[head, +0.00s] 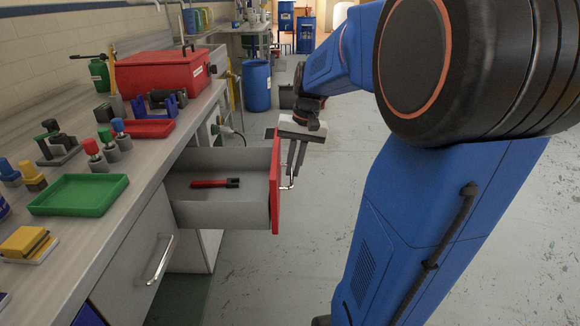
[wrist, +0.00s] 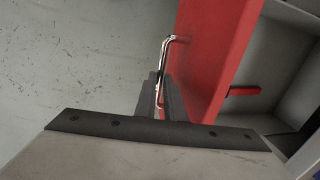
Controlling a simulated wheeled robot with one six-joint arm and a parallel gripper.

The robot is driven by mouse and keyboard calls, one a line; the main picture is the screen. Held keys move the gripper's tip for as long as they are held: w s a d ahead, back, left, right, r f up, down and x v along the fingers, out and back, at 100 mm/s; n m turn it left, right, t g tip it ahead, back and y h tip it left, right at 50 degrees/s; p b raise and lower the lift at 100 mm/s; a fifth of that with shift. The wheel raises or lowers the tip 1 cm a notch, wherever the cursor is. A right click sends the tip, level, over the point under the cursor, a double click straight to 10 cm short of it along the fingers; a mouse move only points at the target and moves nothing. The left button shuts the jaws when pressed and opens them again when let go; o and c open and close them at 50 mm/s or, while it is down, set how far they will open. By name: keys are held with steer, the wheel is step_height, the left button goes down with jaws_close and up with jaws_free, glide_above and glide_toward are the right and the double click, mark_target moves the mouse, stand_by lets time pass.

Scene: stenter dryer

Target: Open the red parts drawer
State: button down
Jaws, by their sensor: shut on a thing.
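The red parts drawer is pulled out from under the workbench, its red front (head: 276,185) standing well clear of the cabinet. Its grey inside is visible and holds a red and black tool (head: 215,183). My gripper (head: 288,180) is at the outer side of the red front, shut on the drawer's metal handle (head: 288,186). In the wrist view the two dark fingers (wrist: 161,97) sit on either side of the bright handle (wrist: 166,48), next to the red front (wrist: 212,55). The red tool (wrist: 243,90) also shows there inside the drawer.
The workbench (head: 150,195) on the left carries a red box (head: 160,72), a green tray (head: 80,195) and several small parts. A second handle (head: 161,260) is on the cabinet nearer me. A blue barrel (head: 257,86) stands behind. The floor (head: 290,255) right of the drawer is clear.

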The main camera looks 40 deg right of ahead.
steer(key=c, duration=1.8)
jaws_free()
steer(key=shift+c, duration=0.2)
step_height(320, 180, up, 17)
steer(key=s+d, duration=0.1)
steer(key=d, duration=0.1)
steer(key=shift+s+d, duration=0.35)
steer(key=shift+s, duration=0.05)
